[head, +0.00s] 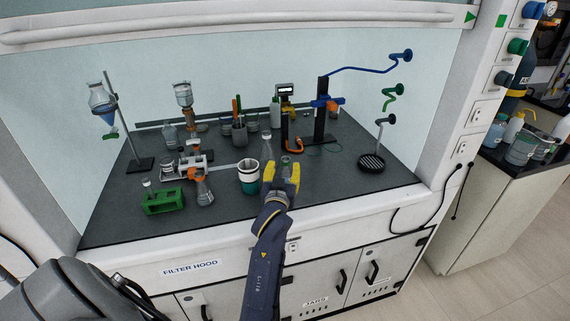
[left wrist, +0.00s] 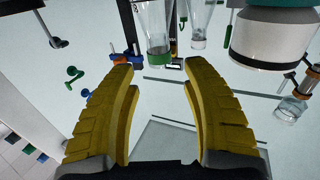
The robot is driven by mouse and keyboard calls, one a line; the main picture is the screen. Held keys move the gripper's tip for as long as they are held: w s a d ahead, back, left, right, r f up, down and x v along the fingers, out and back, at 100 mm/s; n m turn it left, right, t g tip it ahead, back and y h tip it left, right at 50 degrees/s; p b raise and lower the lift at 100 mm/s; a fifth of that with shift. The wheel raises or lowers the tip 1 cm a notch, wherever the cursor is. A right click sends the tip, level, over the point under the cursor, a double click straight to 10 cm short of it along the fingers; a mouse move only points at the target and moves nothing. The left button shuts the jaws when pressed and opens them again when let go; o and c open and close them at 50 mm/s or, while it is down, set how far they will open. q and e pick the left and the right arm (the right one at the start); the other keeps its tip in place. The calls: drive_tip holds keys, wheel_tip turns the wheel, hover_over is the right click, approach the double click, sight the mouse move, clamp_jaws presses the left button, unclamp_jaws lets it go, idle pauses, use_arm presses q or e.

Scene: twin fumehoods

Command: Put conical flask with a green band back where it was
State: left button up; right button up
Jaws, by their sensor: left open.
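The conical flask with a green band (head: 286,161) stands on the hood's dark worktop, just beyond my left gripper, and its lower part is hidden behind the fingers in the head view. In the left wrist view, which looks upside down, the flask (left wrist: 155,28) shows its green band round the neck and lies ahead of the fingertips, not between them. My left gripper (head: 281,176) has its yellow fingers spread and empty; they also show in the left wrist view (left wrist: 159,85). My right gripper is not in view.
A white and teal cup (head: 248,178) stands close left of my gripper. A clear flask (head: 267,146) stands just behind. A green rack (head: 163,201) and an orange-collared flask (head: 204,191) are farther left. A retort stand (head: 322,115) rises behind right. The worktop's front right is clear.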

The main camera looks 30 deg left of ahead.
use_arm(q)
drive_tip(key=shift+v, duration=1.15)
